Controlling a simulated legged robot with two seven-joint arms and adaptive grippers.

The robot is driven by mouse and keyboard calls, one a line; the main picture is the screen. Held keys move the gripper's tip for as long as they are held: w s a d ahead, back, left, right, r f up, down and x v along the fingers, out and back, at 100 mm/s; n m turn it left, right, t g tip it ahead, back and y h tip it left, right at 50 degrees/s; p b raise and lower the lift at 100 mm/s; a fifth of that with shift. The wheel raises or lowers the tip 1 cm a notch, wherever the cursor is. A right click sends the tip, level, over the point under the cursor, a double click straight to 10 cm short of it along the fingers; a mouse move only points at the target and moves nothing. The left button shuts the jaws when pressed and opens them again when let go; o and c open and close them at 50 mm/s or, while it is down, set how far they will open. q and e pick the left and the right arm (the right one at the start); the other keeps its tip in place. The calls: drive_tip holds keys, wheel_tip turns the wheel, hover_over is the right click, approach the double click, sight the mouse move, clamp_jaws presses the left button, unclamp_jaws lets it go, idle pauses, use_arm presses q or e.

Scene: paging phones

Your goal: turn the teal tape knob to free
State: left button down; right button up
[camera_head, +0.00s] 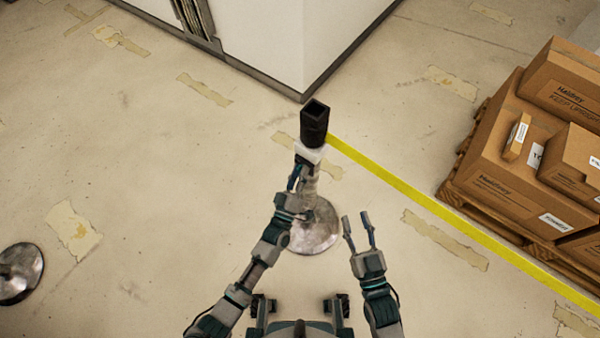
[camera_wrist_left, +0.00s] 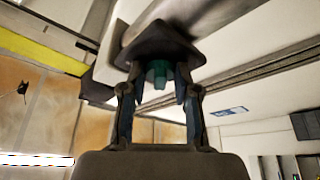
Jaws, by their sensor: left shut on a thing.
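A post with a black head (camera_head: 314,124) stands in front of me on a round metal base (camera_head: 318,232). The teal knob (camera_wrist_left: 157,74) sits under the dark housing (camera_wrist_left: 158,42) in the left wrist view, between my left fingers. In the head view the knob is hidden. My left gripper (camera_head: 297,180) reaches up to the post just below its head; in the left wrist view its fingers (camera_wrist_left: 158,88) are shut on the knob from both sides. My right gripper (camera_head: 357,232) is open and empty, to the right of the post base.
A yellow tape (camera_head: 440,199) runs from the post head toward the lower right. Cardboard boxes (camera_head: 500,170) stand on a wooden pallet (camera_head: 457,200) at the right. A white wall corner (camera_head: 300,50) is behind the post. Another metal base (camera_head: 20,272) is at the far left.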

use_arm(q)
drive_tip(key=shift+w+r+n+y, duration=0.1)
drive_tip(key=shift+r+n+y, duration=0.2)
drive_tip(key=shift+n, duration=0.3)
use_arm(e)
drive_tip(key=shift+f+g, duration=0.6)
drive_tip(key=shift+f, duration=0.1)
drive_tip(key=shift+w, duration=0.1)
use_arm(q)
drive_tip(key=c, duration=1.3)
unclamp_jaws()
drive_tip(key=shift+o, duration=0.5)
drive_tip(key=shift+f, duration=0.1)
use_arm(e)
drive_tip(key=shift+d+f, duration=0.1)
use_arm(q)
drive_tip(key=v, duration=1.2)
